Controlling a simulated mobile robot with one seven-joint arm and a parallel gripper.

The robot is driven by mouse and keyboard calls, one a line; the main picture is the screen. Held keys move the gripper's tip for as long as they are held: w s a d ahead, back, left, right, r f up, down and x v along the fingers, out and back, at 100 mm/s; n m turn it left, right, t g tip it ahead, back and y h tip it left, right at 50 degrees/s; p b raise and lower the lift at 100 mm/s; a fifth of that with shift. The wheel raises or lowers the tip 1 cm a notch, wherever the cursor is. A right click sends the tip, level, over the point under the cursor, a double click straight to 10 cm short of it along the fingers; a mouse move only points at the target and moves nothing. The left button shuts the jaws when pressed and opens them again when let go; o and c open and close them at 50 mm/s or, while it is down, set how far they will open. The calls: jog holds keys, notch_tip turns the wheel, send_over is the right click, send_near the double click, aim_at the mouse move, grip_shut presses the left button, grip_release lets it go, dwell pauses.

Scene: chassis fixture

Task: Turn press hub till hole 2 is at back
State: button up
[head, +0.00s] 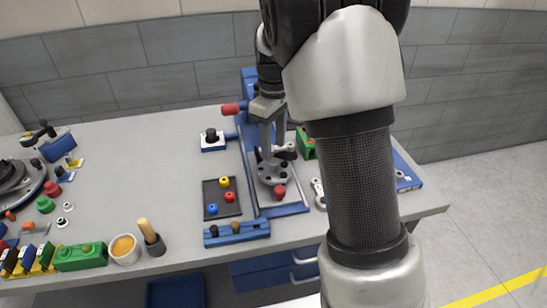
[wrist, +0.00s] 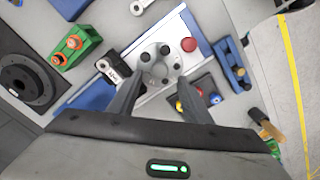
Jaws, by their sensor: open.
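The press hub (head: 268,174) is a round grey disc with several dark holes or pegs in its face, on the blue-framed press base. It also shows in the wrist view (wrist: 158,66). A red knob (head: 280,191) sits at the hub's near edge in the head view; the wrist view shows it (wrist: 189,45) too. I cannot read hole numbers, so which is hole 2 is unclear. My gripper (head: 272,148) points down over the hub. In the wrist view its open fingers (wrist: 162,80) reach to either side of the hub's lower part; contact cannot be told.
A red-ended lever (head: 231,108) sticks out left of the press. Left of it are a dark tray (head: 217,198) with coloured pegs and a small blue-white block (head: 212,141). A blue rack (head: 236,232) lies in front. A green block (head: 306,143) stands right, partly behind my arm.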

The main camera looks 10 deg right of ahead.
aim_at(274, 161)
jog(key=shift+f, duration=2.35)
jog(key=c, duration=1.1)
